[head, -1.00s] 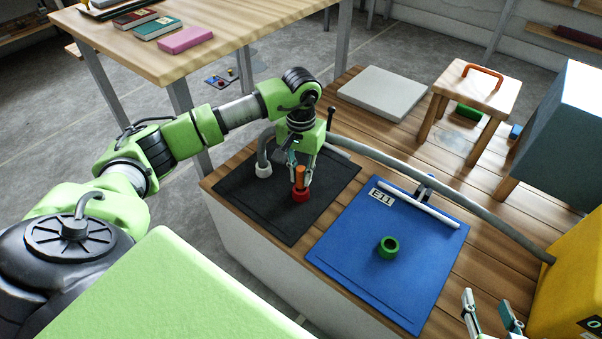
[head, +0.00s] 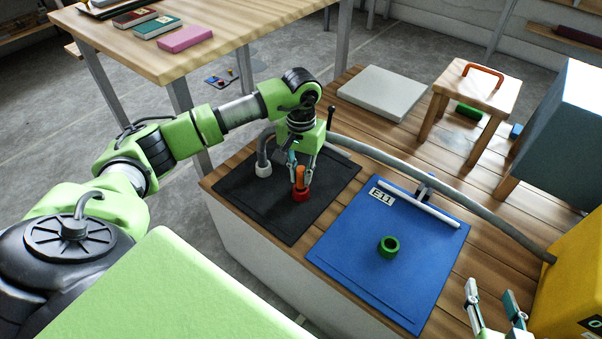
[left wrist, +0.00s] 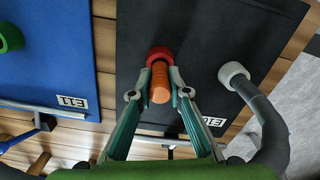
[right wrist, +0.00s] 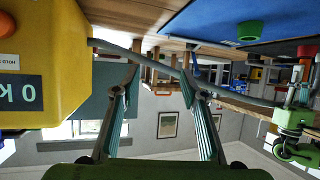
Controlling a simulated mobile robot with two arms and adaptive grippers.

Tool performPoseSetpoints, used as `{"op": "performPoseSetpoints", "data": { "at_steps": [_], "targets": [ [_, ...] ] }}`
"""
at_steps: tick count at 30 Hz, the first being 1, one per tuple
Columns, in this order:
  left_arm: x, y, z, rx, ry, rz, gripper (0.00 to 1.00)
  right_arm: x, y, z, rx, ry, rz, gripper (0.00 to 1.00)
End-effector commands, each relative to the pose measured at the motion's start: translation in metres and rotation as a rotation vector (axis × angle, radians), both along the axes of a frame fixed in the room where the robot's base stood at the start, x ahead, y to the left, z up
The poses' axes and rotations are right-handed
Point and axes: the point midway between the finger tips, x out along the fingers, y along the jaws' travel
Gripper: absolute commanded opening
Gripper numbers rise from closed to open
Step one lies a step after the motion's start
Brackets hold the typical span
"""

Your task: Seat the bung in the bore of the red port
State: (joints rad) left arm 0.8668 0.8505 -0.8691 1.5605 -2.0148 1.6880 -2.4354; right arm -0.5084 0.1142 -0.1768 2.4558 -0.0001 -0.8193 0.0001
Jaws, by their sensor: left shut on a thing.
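The red port (head: 301,195) stands on the black mat (head: 262,216); it also shows in the left wrist view (left wrist: 158,53). My left gripper (head: 300,181) is shut on the orange bung (head: 300,174), which is upright over the port, its lower end at the port's mouth. The left wrist view shows the bung (left wrist: 160,82) between the fingertips; how deep it sits in the bore is hidden. My right gripper (head: 497,298) is open and empty near the bench's right side; its spread fingers (right wrist: 159,82) show in the right wrist view.
A green port (head: 389,247) stands on a blue mat (head: 350,270) marked E11. A grey hose with a white end (head: 263,170) stands beside the red port. A yellow box (head: 572,280), a small stool (head: 478,90) and a pale slab (head: 383,94) surround the mats.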

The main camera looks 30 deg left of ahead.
Motion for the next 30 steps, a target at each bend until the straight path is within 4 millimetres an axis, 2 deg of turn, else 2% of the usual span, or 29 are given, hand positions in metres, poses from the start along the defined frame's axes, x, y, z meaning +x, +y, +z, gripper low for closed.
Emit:
{"op": "performPoseSetpoints", "data": {
  "at_steps": [30],
  "targets": [
    [0.0,0.0,-0.006,0.0,0.0,0.0,0.0,0.012,0.006,0.022,0.027,-0.112,0.005,0.4]
  ]
}}
